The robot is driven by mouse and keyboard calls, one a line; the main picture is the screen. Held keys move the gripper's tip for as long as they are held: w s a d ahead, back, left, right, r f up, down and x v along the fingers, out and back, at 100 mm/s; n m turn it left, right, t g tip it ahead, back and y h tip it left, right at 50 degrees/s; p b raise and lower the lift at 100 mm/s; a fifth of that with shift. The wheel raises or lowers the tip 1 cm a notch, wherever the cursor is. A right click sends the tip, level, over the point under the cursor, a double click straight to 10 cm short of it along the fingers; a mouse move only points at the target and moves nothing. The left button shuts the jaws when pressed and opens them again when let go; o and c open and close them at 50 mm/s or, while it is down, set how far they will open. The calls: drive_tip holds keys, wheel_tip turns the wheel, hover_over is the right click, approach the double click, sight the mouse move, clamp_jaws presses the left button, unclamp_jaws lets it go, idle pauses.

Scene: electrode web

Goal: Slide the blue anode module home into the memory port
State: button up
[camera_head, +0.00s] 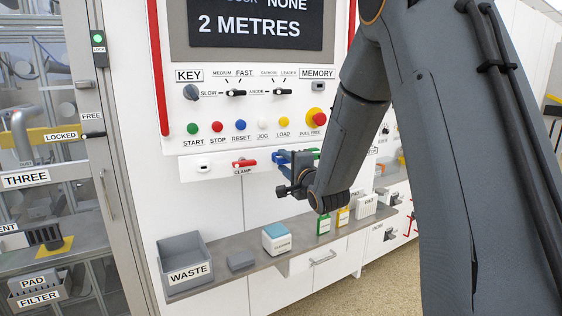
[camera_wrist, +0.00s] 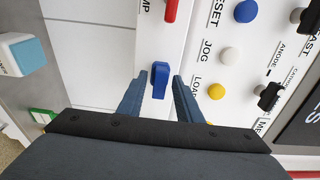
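The red clamp handle (camera_head: 244,163) is left of my gripper. The button row and red pull-free knob (camera_head: 316,115) are above. Below is a grey shelf (camera_head: 215,280) with a waste bin (camera_head: 186,262), a blue-topped white box (camera_head: 277,239) and small bottles.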

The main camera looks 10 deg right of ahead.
clamp_jaws()
drive_tip(key=shift+s+d, duration=0.15)
drive_tip(key=shift+s, duration=0.6)
idle(0.5)
drive_tip(key=shift+s+d+p, duration=0.2)
drive_tip(key=shift+s+p, duration=0.25)
drive_tip(key=shift+s, duration=0.65)
